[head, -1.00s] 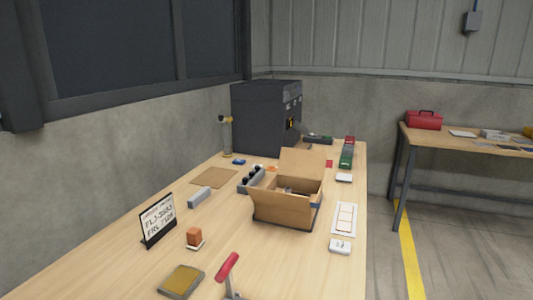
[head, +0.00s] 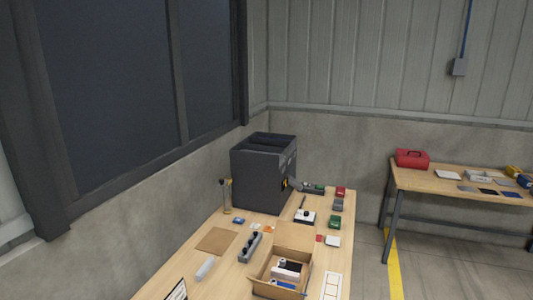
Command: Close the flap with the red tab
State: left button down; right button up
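An open cardboard box (head: 255,277) stands on the wooden table at the bottom of the head view. Its far flap (head: 295,235) stands raised at the back. Inside the box lie several small items, white, dark and blue. A small red piece (head: 319,238) shows just right of the raised flap; I cannot tell whether it is a tab on the flap or a separate thing on the table. The near part of the box is close to the lower picture edge. Neither of my grippers is in view.
A dark grey machine (head: 262,175) stands at the table's back. A grey holder with black knobs (head: 250,247) is left of the box, a white panel (head: 331,286) right of it. A brown mat (head: 216,241) lies at the left. Small green, red and white items line the right edge.

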aim_at(289, 234)
jog(key=i+l+u, duration=0.45)
jog(key=l, duration=0.4)
jog(key=i+l+u, duration=0.5)
jog(key=l, duration=0.5)
jog(key=i+l+u, duration=0.1)
jog(key=l+u, duration=0.35)
jog(key=l, duration=0.65)
jog(key=l+u, duration=0.5)
jog(key=l, duration=0.6)
jog(key=k+l+u, duration=0.2)
jog(key=l+u, duration=0.25)
jog(key=l, duration=0.7)
